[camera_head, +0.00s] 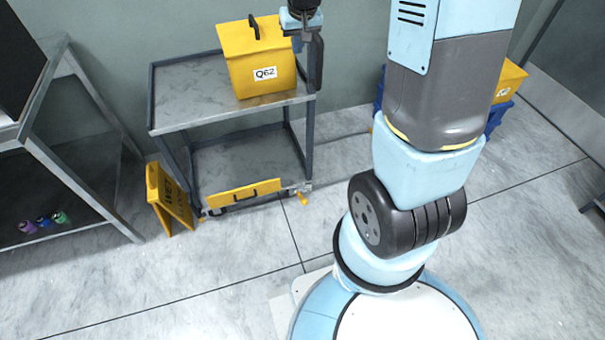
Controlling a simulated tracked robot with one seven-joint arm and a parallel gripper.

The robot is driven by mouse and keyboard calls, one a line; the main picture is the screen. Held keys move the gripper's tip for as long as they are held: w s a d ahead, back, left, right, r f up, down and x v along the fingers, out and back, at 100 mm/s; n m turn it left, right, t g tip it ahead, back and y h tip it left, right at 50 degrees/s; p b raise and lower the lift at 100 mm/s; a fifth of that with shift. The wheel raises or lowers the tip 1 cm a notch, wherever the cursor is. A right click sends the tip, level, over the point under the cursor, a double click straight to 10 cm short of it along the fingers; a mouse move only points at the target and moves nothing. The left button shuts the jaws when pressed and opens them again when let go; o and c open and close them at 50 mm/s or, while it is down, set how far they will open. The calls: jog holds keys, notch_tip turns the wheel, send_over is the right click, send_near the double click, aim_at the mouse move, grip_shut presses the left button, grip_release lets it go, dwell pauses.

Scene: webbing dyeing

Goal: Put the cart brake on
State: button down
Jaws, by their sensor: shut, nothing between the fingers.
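A grey metal cart (180,117) with two shelves stands against the back wall. My gripper (316,84) is shut and empty, pointing down at the right end of the cart's top shelf, beside the yellow box. It is well above the caster. The view overlaps it with the cart's right post, so contact cannot be told.
A yellow box labelled Q62 (258,60) stands on the top shelf. A yellow floor sign (168,198) stands left of the cart. A metal rack (85,190) with small spools (43,221) is at left. Blue and yellow bins (510,80) are behind my arm. The front floor is clear.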

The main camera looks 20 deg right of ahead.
jog(key=w+x, duration=0.1)
jog(key=x, duration=1.4)
jog(key=g, duration=0.2)
send_over(303, 199)
jog(key=a, duration=0.1)
notch_tip(303, 199, down, 46)
jog(key=f, duration=1.1)
jog(key=shift+d+f, duration=0.35)
jog(key=shift+s+d+f, duration=0.1)
jog(key=shift+s+f, duration=0.15)
jog(key=shift+f, duration=0.5)
